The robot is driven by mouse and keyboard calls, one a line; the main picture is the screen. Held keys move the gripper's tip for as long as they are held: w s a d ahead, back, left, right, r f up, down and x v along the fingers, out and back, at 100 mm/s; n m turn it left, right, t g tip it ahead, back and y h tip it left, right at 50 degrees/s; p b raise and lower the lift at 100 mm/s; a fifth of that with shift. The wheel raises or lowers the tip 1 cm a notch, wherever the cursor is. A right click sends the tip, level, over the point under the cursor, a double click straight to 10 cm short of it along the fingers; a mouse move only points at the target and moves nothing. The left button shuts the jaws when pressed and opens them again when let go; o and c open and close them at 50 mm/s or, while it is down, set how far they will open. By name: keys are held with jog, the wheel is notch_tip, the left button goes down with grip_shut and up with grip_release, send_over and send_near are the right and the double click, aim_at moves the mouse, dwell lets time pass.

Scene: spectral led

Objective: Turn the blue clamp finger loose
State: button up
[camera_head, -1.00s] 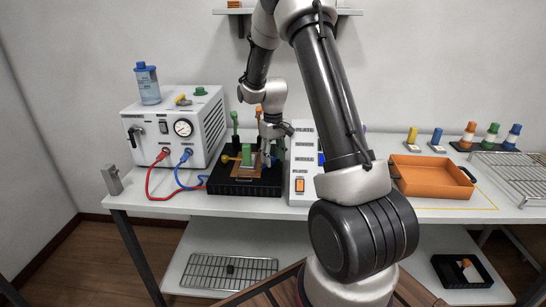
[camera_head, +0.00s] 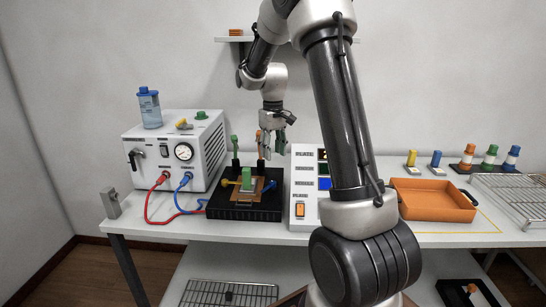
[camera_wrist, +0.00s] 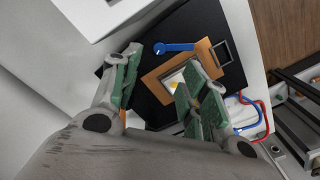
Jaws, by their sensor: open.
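The blue clamp finger (camera_wrist: 176,47) shows in the wrist view as a short bar with a round pivot at its left end. It lies over the black fixture (camera_wrist: 211,22), beside an orange-brown frame (camera_wrist: 153,83) with a pale, yellow-centred part inside. My gripper (camera_wrist: 163,58) is open and empty, its green-padded fingers apart below the blue finger in the picture. In the head view my gripper (camera_head: 274,154) hangs above the right rear of the black fixture (camera_head: 240,212).
A green post (camera_head: 235,150) and an orange-topped post (camera_head: 260,146) stand at the fixture's back. A green block (camera_head: 247,180) stands on its plate. A white power unit (camera_head: 205,155) with red and blue cables is left; a labelled panel (camera_head: 303,185) and orange tray (camera_head: 433,205) are right.

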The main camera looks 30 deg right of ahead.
aim_at(273, 182)
notch_tip(273, 182, down, 3)
jog(key=m, duration=0.2)
jog(key=shift+s+m, duration=0.15)
jog(key=shift+m, duration=0.15)
jog(key=shift+f+m, duration=0.4)
jog(key=shift+m, duration=0.7)
jog(key=m, duration=0.4)
jog(key=shift+w+f, duration=0.25)
jog(key=shift+f, duration=0.3)
notch_tip(273, 182, down, 7)
